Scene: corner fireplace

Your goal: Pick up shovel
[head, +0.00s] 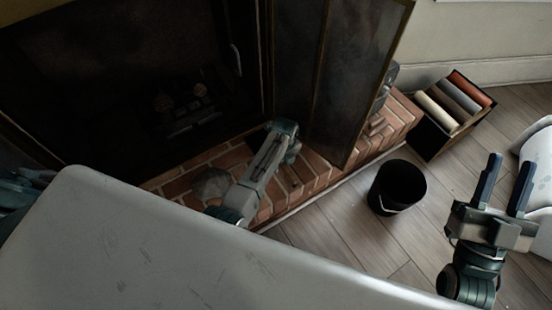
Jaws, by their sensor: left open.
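I cannot make out a shovel for certain. A grey rounded thing (212,184) lies on the brick hearth, left of my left arm; I cannot tell what it is. My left gripper (284,140) is over the brick hearth in front of the fireplace; it is open, but its fingers are dark and hard to make out. I see nothing clearly held in it. My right gripper (507,187) is at the right, above the wooden floor, with its two fingers apart and nothing between them.
The fireplace (165,75) fills the upper left, with a dark screen panel (345,80) standing on the brick hearth (325,172). A black bucket (397,187) stands on the floor. A box with coloured rolls (450,108) stands by the wall. Floor (325,225) around the bucket is clear.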

